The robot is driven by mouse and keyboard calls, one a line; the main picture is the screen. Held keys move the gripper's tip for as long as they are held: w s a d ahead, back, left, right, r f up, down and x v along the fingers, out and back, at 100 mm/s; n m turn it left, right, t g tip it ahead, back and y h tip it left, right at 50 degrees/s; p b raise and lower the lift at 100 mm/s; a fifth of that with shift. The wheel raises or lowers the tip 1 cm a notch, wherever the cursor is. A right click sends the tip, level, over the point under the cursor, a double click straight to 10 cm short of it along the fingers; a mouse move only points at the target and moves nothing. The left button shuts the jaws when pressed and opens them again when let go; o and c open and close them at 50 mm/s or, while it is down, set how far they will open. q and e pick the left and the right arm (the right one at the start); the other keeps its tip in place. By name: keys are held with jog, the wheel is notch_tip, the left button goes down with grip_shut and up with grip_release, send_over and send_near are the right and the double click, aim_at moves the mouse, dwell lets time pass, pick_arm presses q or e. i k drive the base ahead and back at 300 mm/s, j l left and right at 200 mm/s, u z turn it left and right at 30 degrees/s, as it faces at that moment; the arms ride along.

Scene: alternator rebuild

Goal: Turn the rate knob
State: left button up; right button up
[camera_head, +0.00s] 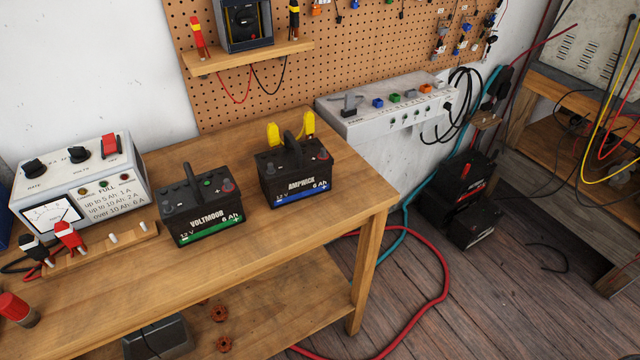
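The rate knob (35,168) is a black knob on the sloped top of the white charger box (118,180) at the left of the bench. The word RATE is printed beside it. A second black knob (78,153) and a red switch (110,145) sit to its right on the same panel. The charger's front carries a needle meter (52,216) and printed lines about FULL and amp settings. Neither of my grippers is in view.
Red and black clamps (68,236) stand on a wooden peg rail (90,256) before the charger. Two black batteries, VOLTMOOR (203,210) and AMPWICK (295,172), stand to the right on the wooden bench (240,255). Bare bench top lies in front of them.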

aim_at(33, 169)
jog(key=u, duration=1.3)
jog(key=i+j+z, duration=0.1)
jog(key=z, duration=0.15)
